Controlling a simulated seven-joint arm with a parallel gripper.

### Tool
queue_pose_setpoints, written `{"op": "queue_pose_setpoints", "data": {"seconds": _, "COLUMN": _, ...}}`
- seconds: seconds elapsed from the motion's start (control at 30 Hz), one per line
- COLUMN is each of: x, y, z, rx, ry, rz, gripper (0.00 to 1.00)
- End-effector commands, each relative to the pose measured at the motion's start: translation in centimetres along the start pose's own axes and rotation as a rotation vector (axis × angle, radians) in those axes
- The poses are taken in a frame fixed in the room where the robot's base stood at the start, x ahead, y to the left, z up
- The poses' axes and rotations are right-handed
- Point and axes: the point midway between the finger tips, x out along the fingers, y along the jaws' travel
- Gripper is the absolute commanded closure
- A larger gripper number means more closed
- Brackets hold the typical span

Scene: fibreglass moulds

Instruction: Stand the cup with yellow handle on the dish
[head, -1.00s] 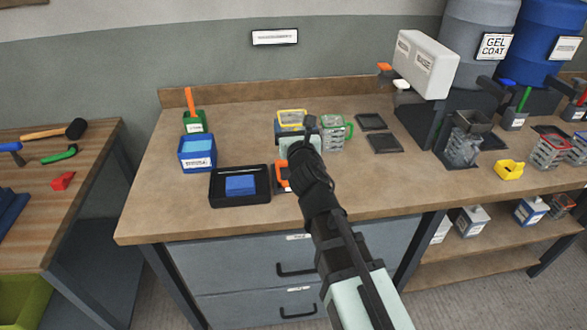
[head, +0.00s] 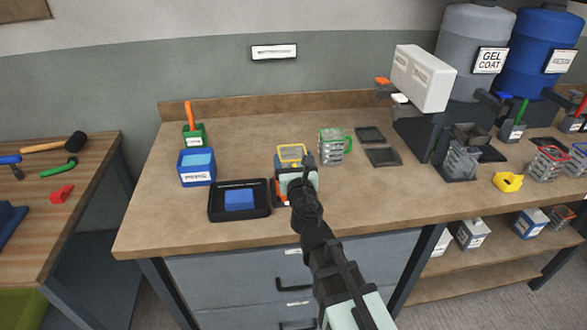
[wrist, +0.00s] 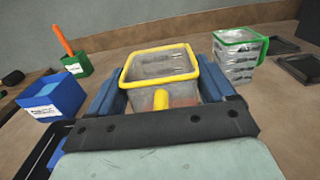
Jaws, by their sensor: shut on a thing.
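The clear cup with a yellow rim and yellow handle (wrist: 160,65) is between the blue fingers of my gripper (wrist: 160,88), in the wrist view. My gripper is shut on it, upright or nearly so, with the handle towards me. In the head view the cup (head: 291,153) shows just beyond my gripper (head: 297,178), which hides its lower part. An orange item (head: 280,190) and a dark edge show below it, mostly hidden by my gripper; I cannot tell whether the cup touches them. Two flat dark square dishes (head: 369,134) (head: 383,157) lie to the right.
A clear cup with a green handle (head: 333,146) stands right of my gripper. A black tray with a blue block (head: 239,199) is to the left, with a blue box (head: 196,167) and green holder (head: 193,135) behind. A dispenser (head: 424,72) stands at right.

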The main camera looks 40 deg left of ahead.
Motion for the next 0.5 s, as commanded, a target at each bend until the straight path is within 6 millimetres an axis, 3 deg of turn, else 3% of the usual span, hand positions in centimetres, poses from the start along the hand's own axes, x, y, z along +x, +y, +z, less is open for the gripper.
{"op": "queue_pose_setpoints", "data": {"seconds": 0.23, "x": 0.0, "y": 0.0, "z": -1.8, "rx": -0.001, "ry": 0.001, "rz": -0.001, "gripper": 0.53}}
{"op": "queue_pose_setpoints", "data": {"seconds": 0.5, "x": 0.0, "y": 0.0, "z": -2.5, "rx": 0.000, "ry": 0.000, "rz": 0.001, "gripper": 0.53}}
